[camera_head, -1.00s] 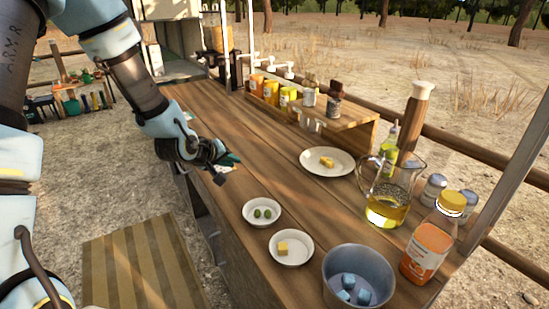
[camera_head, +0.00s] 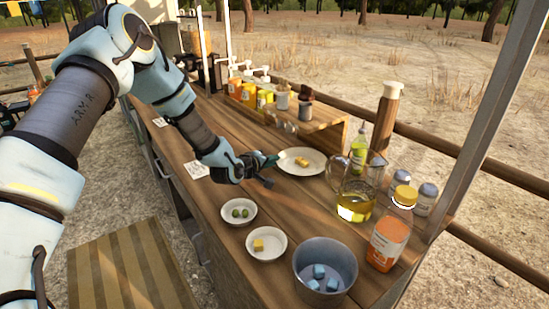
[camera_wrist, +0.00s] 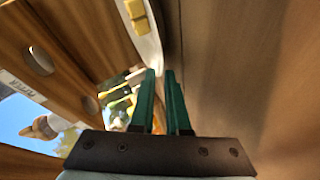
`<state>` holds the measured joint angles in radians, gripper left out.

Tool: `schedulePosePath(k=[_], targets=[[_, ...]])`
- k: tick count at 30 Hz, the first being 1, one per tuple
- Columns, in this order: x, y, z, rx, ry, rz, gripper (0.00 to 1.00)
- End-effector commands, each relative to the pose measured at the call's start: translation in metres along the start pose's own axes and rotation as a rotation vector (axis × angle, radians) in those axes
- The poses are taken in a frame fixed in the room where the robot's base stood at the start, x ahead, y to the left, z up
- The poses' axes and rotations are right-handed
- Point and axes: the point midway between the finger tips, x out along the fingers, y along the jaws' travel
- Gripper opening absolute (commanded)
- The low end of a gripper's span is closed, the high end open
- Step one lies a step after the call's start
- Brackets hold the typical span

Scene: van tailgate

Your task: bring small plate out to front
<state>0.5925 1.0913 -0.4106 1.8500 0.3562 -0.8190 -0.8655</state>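In the wrist view the plate's rim (camera_wrist: 153,50) shows on edge at the top, just beyond the fingertips. My gripper (camera_head: 274,160) is at the plate's left edge. Its green fingers (camera_wrist: 161,72) are parted by a narrow gap, with nothing clearly held. I cannot tell whether the rim reaches between the tips. Two smaller white dishes stand nearer: one with green olives (camera_head: 250,221), one with a yellow cube (camera_head: 279,254).
A wooden shelf (camera_head: 325,128) with jars is at the back.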

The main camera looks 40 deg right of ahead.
Motion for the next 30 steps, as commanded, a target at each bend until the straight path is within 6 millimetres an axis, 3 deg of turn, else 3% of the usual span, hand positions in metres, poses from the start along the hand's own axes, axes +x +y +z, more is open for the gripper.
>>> schedulePosePath(k=[6, 14, 18, 30], targets=[[0.013, 0.000, 0.000, 0.001, -0.001, -0.001, 0.14], [0.014, -0.001, 0.001, 0.000, -0.001, -0.001, 0.14], [0.014, 0.000, 0.001, 0.000, -0.001, -0.001, 0.00], [0.014, -0.001, 0.000, 0.000, -0.001, -0.002, 0.00]])
